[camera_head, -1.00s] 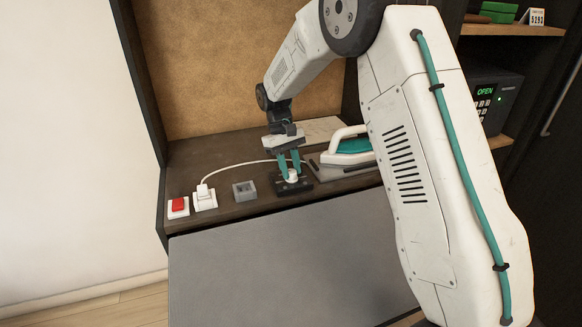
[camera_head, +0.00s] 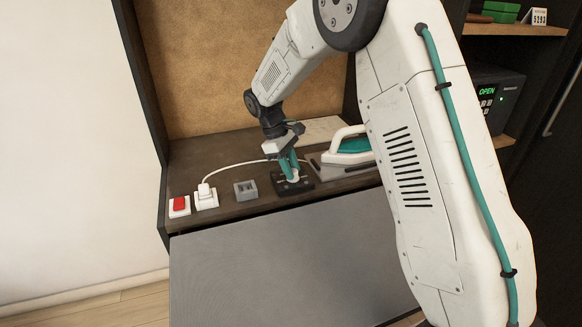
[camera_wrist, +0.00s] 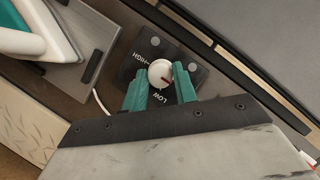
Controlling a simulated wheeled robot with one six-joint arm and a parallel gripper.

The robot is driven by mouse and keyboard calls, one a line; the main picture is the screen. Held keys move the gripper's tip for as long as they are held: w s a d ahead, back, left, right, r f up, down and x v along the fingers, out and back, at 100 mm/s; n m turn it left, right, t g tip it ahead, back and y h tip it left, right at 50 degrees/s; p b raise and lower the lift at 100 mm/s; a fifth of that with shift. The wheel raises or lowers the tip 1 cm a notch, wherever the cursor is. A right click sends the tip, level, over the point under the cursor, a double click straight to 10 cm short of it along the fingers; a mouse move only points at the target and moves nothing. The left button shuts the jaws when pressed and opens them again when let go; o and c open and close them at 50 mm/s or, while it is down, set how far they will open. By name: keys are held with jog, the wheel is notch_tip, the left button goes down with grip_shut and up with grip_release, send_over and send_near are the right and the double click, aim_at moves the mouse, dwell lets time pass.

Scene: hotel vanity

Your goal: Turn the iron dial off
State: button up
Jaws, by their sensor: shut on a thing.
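The iron dial is a round white knob (camera_wrist: 160,72) with a red mark, on a black plate (camera_wrist: 193,72) lettered HIGH and LOW. In the wrist view the red mark points to the lower right, toward the right finger; an OFF label cannot be made out. My gripper (camera_wrist: 160,82) has its teal fingers on either side of the knob, shut on it. In the head view the gripper (camera_head: 288,163) reaches down to the dial plate (camera_head: 304,187) on the counter, partly covering the knob. The white and teal iron (camera_head: 350,146) rests on a grey stand beside the dial.
A grey socket-like box (camera_head: 245,190), a white plug (camera_head: 205,196) with a cord, and a red switch (camera_head: 179,204) stand left of the dial. The iron's stand (camera_head: 332,172) is close on the right. A safe (camera_head: 497,92) reading OPEN sits on a shelf.

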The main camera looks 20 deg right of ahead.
dwell(0.3)
jog(key=o, duration=1)
jog(key=v, duration=0.7)
jog(key=shift+w+r, duration=0.1)
jog(key=shift+r, duration=0.3)
